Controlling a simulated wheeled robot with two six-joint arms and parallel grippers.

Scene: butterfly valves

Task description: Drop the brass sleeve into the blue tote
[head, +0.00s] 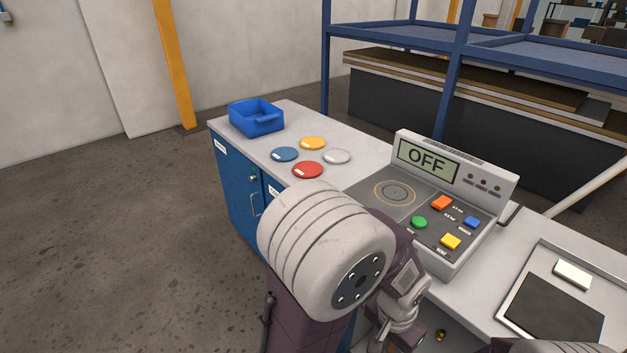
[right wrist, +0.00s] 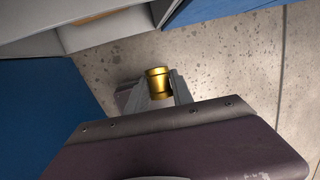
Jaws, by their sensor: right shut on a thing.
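The brass sleeve (right wrist: 158,83) is between the two fingers of my right gripper (right wrist: 160,92) in the right wrist view. The gripper is shut on it, and speckled concrete floor shows behind it. The blue tote (head: 256,118) stands at the far left end of the grey worktop in the head view. It is an open bin, and its inside looks empty from here. The right gripper's fingers cannot be clearly made out in the head view, where a large pale arm joint of mine fills the middle.
Blue, yellow, red and white discs (head: 308,170) lie near the tote. A panel reading OFF (head: 430,160) with coloured buttons stands right of them. A tray (head: 560,300) is at the far right. Blue cabinet fronts (head: 238,185) drop below the worktop; floor at left is clear.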

